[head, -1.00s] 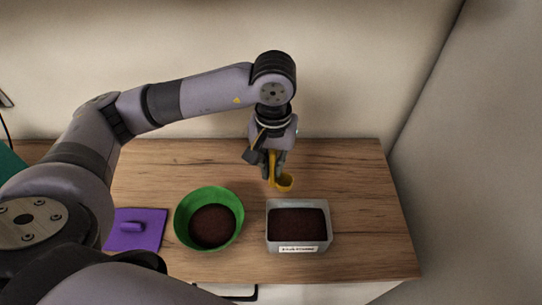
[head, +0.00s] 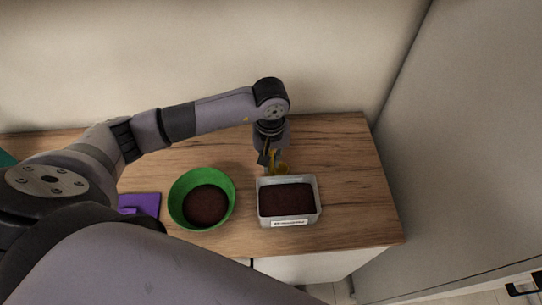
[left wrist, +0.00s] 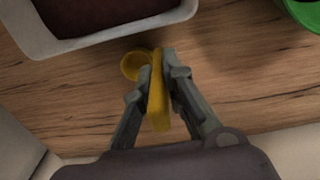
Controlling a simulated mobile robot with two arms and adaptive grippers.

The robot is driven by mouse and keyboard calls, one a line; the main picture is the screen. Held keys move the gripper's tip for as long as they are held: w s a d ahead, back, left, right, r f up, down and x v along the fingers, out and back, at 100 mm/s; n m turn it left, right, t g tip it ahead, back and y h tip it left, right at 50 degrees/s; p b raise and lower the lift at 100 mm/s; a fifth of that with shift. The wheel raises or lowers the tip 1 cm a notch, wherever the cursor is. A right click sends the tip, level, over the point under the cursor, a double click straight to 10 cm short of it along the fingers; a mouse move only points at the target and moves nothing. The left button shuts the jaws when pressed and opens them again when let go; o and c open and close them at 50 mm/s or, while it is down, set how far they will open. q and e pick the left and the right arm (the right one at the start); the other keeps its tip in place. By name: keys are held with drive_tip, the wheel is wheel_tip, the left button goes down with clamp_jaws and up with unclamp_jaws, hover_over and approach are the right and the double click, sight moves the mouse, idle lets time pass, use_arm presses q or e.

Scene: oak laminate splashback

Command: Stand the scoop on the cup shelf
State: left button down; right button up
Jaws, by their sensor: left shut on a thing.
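The scoop (head: 283,168) is yellow with a small round bowl and a flat handle. My left gripper (head: 268,160) is shut on the scoop's handle, behind the grey box on the counter. In the left wrist view the scoop (left wrist: 158,95) stands between the two fingers of the gripper (left wrist: 166,80), with its bowl to the left of the handle. The scoop appears low over the wood; I cannot tell if it touches. The cup shelf is not visible in these frames. My right gripper is out of view.
A grey labelled box (head: 262,212) of dark brown grounds stands on the wooden counter (head: 358,205). A green bowl (head: 228,190), also holding dark grounds, is to its left. A purple lidded or handled flat item (head: 145,203) lies further left. The counter's right side is clear.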

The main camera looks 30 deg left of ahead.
use_arm(q)
drive_tip(key=shift+f, duration=0.15)
drive_tip(key=c, duration=1.7)
unclamp_jaws()
drive_tip(key=shift+o, duration=0.2)
